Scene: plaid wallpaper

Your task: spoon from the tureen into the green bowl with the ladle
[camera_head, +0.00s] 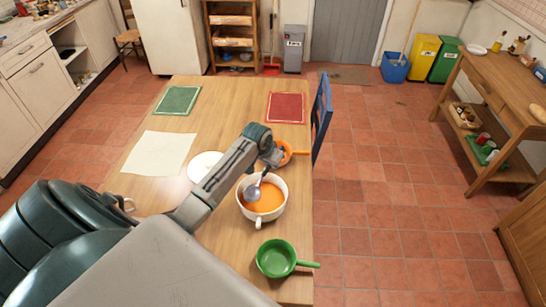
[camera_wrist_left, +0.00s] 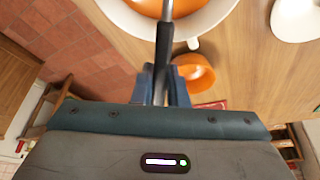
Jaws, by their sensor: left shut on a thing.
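The white tureen (camera_head: 281,207) stands on the table and holds orange soup. My left gripper (camera_head: 273,157) is above the tureen's far side, shut on the ladle. The ladle's metal bowl (camera_head: 253,192) is at the tureen's mouth over the soup; I cannot tell if it touches the soup. In the left wrist view the ladle's dark handle (camera_wrist_left: 164,45) runs from between the fingers (camera_wrist_left: 164,88) toward the tureen (camera_wrist_left: 204,30). The green bowl (camera_head: 275,258) with a side handle stands nearer me and looks empty. My right gripper is not in view.
An orange handled bowl (camera_head: 289,151) sits just beyond the tureen, partly behind my gripper. A white plate (camera_head: 204,165) is left of the tureen, partly behind my arm. A white mat (camera_head: 158,152), green mat (camera_head: 178,100) and red mat (camera_head: 286,108) lie farther back. A blue chair (camera_head: 321,115) stands at right.

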